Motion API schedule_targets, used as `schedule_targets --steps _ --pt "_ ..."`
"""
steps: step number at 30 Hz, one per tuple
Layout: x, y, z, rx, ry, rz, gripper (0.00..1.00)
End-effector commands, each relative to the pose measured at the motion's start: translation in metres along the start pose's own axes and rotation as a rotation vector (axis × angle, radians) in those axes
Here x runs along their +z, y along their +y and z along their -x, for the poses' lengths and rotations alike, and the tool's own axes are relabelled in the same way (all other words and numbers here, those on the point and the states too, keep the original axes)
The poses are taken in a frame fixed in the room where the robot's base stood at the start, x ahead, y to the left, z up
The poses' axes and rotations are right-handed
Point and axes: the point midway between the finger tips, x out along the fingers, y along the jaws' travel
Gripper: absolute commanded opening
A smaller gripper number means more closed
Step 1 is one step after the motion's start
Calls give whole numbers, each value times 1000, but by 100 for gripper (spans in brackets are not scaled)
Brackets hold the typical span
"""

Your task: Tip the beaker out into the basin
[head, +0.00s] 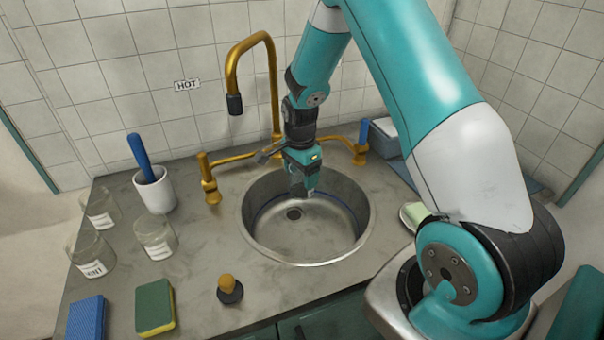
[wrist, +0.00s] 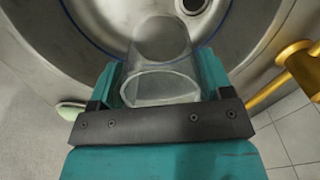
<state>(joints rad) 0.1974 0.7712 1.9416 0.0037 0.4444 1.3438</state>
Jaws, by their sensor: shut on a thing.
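My gripper (head: 305,188) points down over the round steel basin (head: 262,236), near its back. In the wrist view my gripper (wrist: 160,80) has its two teal fingers on either side of a clear glass beaker (wrist: 163,62) and is shut on it. The beaker lies over the basin (wrist: 60,25), with the drain close by at the top. I see no clear contents in the beaker and cannot tell its exact tilt. In the head view I cannot make the beaker out against the gripper and basin.
A brass tap (head: 273,85) rises behind the basin, with brass handles (head: 209,185) beside it. Clear labelled jars (head: 157,240), a white mug (head: 155,192) and sponges (head: 154,308) stand left. A dark-based knob-like tool (head: 229,290) stands in front. A pale soap-like piece (head: 414,215) lies right.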

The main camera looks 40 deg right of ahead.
Motion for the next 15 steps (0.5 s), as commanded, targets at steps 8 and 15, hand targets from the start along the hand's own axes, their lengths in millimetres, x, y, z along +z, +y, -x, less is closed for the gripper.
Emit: schedule_targets --steps 8,15 --pt "0 0 -4 -45 15 0 38" --pt "0 -2 -7 -206 65 -1 38"
